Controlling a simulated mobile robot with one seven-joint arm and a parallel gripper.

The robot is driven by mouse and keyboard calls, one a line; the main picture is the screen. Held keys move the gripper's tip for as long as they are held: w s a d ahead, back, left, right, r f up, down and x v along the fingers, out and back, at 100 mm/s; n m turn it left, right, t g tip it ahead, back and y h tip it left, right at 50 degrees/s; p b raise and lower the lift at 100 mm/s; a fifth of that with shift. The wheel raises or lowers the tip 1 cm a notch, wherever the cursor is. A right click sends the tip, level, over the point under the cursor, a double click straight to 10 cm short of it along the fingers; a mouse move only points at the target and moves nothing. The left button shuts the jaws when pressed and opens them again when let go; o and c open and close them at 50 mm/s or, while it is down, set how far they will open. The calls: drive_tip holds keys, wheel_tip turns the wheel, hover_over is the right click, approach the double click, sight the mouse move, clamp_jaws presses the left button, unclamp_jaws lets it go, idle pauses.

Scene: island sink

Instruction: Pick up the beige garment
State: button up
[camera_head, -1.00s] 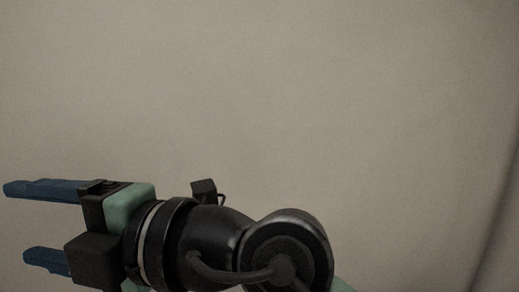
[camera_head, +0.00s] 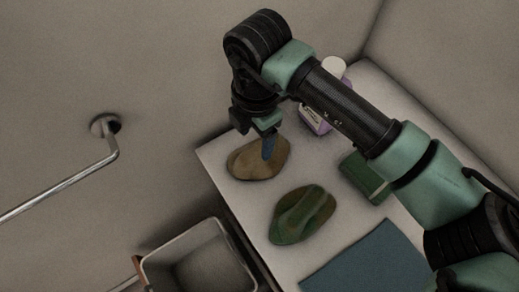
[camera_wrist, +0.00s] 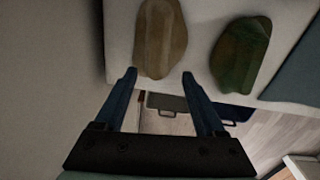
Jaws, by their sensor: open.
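The beige garment (camera_head: 258,161) is a folded tan-brown cloth lying near the left edge of the white counter. I cannot tell whether a fingertip touches the cloth.
On the white counter (camera_head: 240,197) are a green folded cloth (camera_head: 300,214), a green box (camera_head: 363,177), a purple bottle with a white cap (camera_head: 318,118) and a blue-grey mat (camera_head: 368,262). A bin (camera_head: 157,262) stands below the left edge. A metal rail (camera_head: 65,184) is at left.

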sight(251, 152)
drive_tip(key=shift+w+a+f+p, duration=0.1)
drive_tip(key=shift+a+f+p, duration=0.1)
drive_tip(key=shift+f, duration=0.9)
drive_tip(key=shift+w+a+f+p, duration=0.15)
drive_tip(key=shift+f+p, duration=0.1)
drive_tip(key=shift+f, duration=0.8)
drive_tip(key=shift+s+a+f+p, duration=0.1)
drive_tip(key=shift+a+f+p, duration=0.1)
drive_tip(key=shift+f, duration=0.9)
clamp_jaws()
